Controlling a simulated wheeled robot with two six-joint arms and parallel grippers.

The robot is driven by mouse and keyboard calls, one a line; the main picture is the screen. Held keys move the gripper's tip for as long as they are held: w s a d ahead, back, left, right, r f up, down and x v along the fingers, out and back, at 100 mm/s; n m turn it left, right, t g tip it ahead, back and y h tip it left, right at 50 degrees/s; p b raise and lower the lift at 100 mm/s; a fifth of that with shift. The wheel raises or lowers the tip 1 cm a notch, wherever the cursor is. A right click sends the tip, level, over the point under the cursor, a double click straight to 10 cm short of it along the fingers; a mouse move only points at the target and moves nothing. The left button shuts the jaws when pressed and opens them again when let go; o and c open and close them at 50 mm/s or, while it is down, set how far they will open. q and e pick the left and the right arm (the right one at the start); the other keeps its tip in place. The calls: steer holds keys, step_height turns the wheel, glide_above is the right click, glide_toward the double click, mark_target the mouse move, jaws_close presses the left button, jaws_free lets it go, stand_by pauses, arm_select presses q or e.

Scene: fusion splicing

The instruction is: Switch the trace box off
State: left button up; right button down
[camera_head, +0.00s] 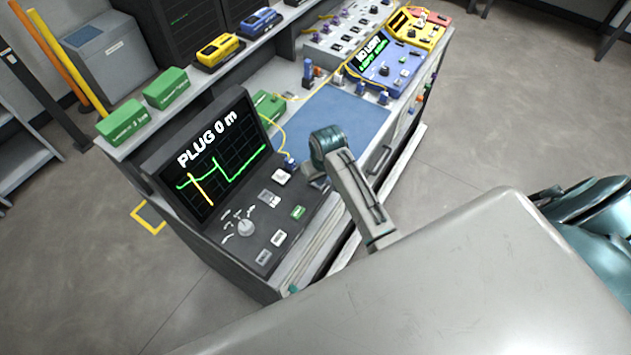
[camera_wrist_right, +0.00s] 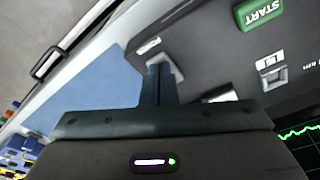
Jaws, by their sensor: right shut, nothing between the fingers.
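The trace box (camera_head: 262,222) is a dark console at the bench's near end. Its screen (camera_head: 215,160) is lit, with "PLUG 0 m", a green trace and a yellow mark. Its panel has a round knob (camera_head: 246,227), a green START button (camera_head: 298,212), which also shows in the right wrist view (camera_wrist_right: 259,11), and several pale switches. My right gripper (camera_head: 318,182) is shut and empty at the panel's right end. In the right wrist view its fingertips (camera_wrist_right: 161,70) overlap a pale switch (camera_wrist_right: 170,60), partly hidden behind them; I cannot tell whether they touch. My left gripper is not in view.
A blue mat (camera_head: 335,123) lies beyond the trace box, with a blue "NO LIGHT" device (camera_head: 385,65) behind it. Yellow fibre runs to a green box (camera_head: 268,105) and a small connector beside the screen. Green boxes (camera_head: 125,122) stand on the shelf. A drawer handle (camera_head: 379,160) is on the bench front.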

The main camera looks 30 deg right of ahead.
steer(key=shift+f, duration=0.2)
steer(key=shift+r, duration=0.1)
steer(key=shift+r+p, duration=0.8)
steer(key=shift+r, duration=2.65)
